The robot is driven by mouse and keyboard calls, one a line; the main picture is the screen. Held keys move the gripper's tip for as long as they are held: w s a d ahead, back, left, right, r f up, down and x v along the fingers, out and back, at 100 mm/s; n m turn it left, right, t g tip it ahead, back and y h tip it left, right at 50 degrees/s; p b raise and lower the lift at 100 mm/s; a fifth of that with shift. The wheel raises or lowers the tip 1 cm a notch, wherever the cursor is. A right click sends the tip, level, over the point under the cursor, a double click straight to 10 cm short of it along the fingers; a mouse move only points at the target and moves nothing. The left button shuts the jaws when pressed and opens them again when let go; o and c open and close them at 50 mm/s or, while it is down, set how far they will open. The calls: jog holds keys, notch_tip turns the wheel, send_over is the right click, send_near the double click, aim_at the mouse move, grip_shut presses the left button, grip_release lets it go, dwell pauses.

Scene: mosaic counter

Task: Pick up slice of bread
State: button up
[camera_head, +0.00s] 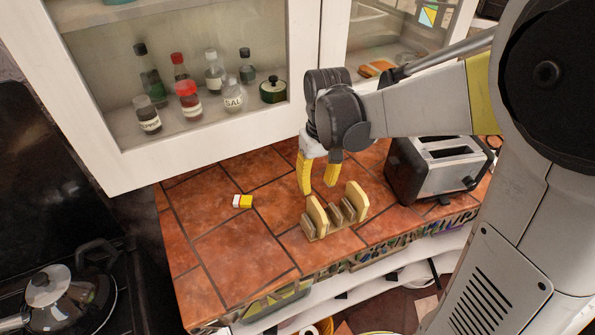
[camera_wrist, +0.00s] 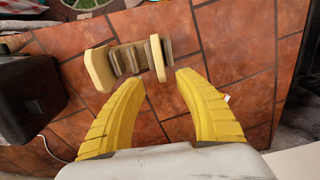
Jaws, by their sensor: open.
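A wooden toast rack (camera_head: 337,214) stands on the tiled counter and also shows in the wrist view (camera_wrist: 130,60). It holds two upright pale slices, one at each end. In the head view these are the left slice of bread (camera_head: 317,216) and the right slice (camera_head: 356,197). In the wrist view the same left slice (camera_wrist: 158,58) is on the right, and the other slice (camera_wrist: 98,69) is on the left. My gripper (camera_head: 318,187) is open and empty, pointing down near the left slice. In the wrist view, that slice lies just ahead of the gap between my yellow fingers (camera_wrist: 160,78).
A black and silver toaster (camera_head: 436,166) stands right of the rack. A small yellow and white box (camera_head: 243,201) lies to the left. A glass-fronted cabinet (camera_head: 210,140) with bottles hangs behind. A kettle (camera_head: 57,297) sits on the stove. The left counter is mostly clear.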

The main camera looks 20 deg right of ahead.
aim_at(318, 204)
jog(key=f, duration=0.2)
jog(key=f+b, duration=0.1)
jog(key=f, duration=0.1)
jog(key=shift+s+f, duration=0.1)
jog(key=shift+s, duration=0.25)
jog(key=f+b, duration=0.2)
jog(key=f, duration=0.3)
jog(key=shift+s+f, duration=0.2)
jog(key=shift+r, duration=0.1)
jog(key=c, duration=0.8)
